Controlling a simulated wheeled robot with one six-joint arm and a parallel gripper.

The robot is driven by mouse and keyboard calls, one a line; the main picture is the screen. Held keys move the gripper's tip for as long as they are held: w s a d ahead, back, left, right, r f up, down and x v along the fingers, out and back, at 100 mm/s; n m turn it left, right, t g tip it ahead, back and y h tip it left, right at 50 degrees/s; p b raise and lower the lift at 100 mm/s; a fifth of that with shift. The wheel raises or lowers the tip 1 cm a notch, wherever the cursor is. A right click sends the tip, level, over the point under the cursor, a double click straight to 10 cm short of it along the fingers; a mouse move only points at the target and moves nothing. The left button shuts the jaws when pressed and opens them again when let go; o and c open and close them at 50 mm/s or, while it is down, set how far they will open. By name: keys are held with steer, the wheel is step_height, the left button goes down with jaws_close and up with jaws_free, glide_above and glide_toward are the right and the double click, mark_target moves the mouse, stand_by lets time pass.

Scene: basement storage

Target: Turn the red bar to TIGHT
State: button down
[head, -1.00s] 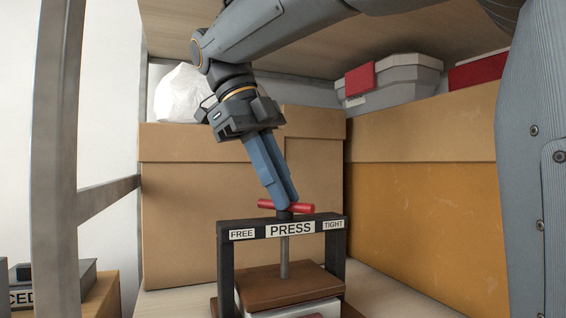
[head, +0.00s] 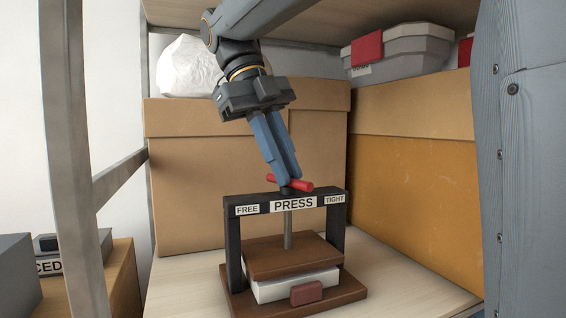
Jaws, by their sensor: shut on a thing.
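The red bar (head: 305,186) sits on top of the screw of a black press frame (head: 233,245), above its PRESS label. The FREE label (head: 247,210) is on the left of the crosspiece and the TIGHT label (head: 335,199) on the right. My gripper (head: 289,182) comes down from above, tilted, with its blue fingers shut on the red bar near its middle. The fingers hide part of the bar. Below, a brown wooden plate (head: 290,258) on the screw lies over a white block-like thing (head: 275,290) on the brown base (head: 345,294).
Large cardboard boxes stand behind the press (head: 200,180) and to the right (head: 420,190). A metal shelf post (head: 75,160) rises at the left. A small reddish block (head: 307,293) is at the front of the press. Bare shelf (head: 400,280) shows to the right.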

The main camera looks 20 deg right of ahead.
steer(key=c, duration=1.8)
jaws_free()
steer(key=shift+w+d+f, duration=0.15)
steer(key=shift+d+f, duration=0.1)
steer(key=shift+d, duration=0.05)
steer(key=shift+o, duration=0.2)
steer(key=shift+a, duration=0.15)
steer(key=shift+a, duration=0.15)
